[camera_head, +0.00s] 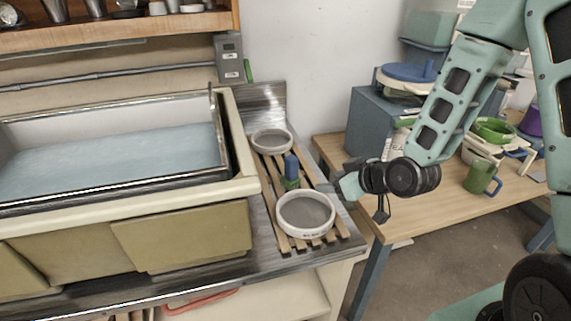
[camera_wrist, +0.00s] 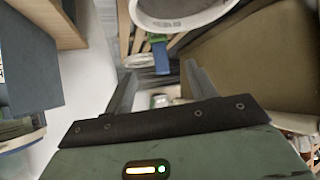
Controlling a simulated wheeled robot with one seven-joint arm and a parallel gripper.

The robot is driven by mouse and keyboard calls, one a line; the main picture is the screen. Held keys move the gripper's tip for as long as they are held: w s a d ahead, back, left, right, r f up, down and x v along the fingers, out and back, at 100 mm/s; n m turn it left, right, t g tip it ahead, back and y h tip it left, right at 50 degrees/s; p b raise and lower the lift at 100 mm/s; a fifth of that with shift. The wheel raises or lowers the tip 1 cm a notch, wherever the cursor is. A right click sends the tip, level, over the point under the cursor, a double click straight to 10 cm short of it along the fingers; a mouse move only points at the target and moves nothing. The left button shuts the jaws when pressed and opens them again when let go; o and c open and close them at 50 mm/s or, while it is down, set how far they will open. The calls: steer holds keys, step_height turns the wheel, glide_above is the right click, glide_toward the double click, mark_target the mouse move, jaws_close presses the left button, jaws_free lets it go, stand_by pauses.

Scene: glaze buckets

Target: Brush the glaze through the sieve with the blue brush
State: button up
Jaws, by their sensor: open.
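A blue brush (camera_head: 291,168) with a green lower part stands on a slatted wooden rack between two white-rimmed sieves. The nearer sieve (camera_head: 306,213) and the farther sieve (camera_head: 271,141) both have grey mesh and look empty. My gripper (camera_head: 350,186) is to the right of the brush, apart from it, above the right edge of the rack. In the wrist view my gripper (camera_wrist: 160,78) is open and empty. The blue brush (camera_wrist: 160,57) appears in line with the gap, beyond the fingertips. A sieve (camera_wrist: 180,12) is cut off at the top. No glaze is clearly identifiable.

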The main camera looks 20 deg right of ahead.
steer(key=w+r+t+y, duration=0.1)
steer(key=t, duration=0.1)
steer(key=t+p, duration=0.1)
steer(key=p, duration=0.4)
glide_toward(288, 157)
steer(key=d+x, duration=0.1)
steer(key=x, duration=0.4)
steer(key=shift+m+t, duration=0.3)
steer(key=shift+m, duration=0.1)
steer(key=shift+f+p+x, duration=0.2)
steer(key=shift+p+x, duration=0.65)
steer(key=shift+x, duration=0.8)
steer(key=shift+f+p+x, duration=0.2)
steer(key=shift+p+x, duration=0.6)
steer(key=shift+x, duration=0.8)
steer(key=shift+s+a, duration=0.15)
jaws_close()
